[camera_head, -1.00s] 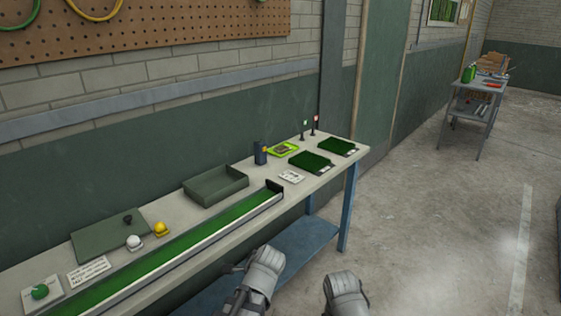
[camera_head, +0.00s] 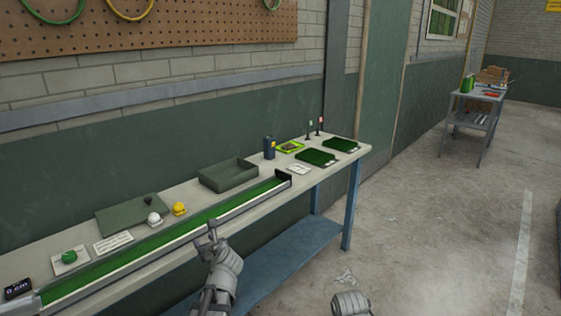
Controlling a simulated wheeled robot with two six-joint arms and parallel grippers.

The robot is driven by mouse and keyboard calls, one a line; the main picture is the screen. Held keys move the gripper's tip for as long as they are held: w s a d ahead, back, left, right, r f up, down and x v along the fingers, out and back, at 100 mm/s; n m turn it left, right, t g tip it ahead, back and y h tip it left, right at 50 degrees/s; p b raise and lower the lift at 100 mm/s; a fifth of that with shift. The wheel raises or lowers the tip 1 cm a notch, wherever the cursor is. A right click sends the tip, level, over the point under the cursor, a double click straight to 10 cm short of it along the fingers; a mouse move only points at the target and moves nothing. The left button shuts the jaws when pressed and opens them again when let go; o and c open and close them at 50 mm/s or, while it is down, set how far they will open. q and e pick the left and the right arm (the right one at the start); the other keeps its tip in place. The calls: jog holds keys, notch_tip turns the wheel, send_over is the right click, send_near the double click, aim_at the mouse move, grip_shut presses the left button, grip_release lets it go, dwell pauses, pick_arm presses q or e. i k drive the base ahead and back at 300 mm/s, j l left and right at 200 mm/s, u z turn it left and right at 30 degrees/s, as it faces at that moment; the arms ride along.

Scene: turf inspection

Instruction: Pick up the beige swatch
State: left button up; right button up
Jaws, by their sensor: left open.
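I cannot make out a beige swatch for certain. A lime-green tray (camera_head: 296,144) at the far end of the workbench holds a small brownish piece too small to identify. Two dark green turf swatches (camera_head: 316,157) with pale labels lie beside it, the other one (camera_head: 341,144) farther right. My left gripper (camera_head: 211,231) is open and empty, in front of the bench's long green channel, apart from the tray. My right gripper (camera_head: 350,303) is low at the bottom edge, partly cut off, and its fingers do not show clearly.
The bench (camera_head: 236,210) bears a long turf channel (camera_head: 160,240), an open green box (camera_head: 228,176), white and yellow balls, a dark blue device (camera_head: 269,148), two small posts and a white card (camera_head: 298,169).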

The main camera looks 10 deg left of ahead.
aim_at(289, 146)
jog(key=i+l+z, duration=0.1)
jog(key=i+z, duration=0.35)
jog(key=i, duration=1.05)
jog(key=i+l+u, duration=0.2)
jog(key=i, duration=0.35)
jog(key=i+u, duration=0.2)
jog(key=i, duration=0.4)
jog(key=i+l+u, duration=0.4)
jog(key=i, duration=0.2)
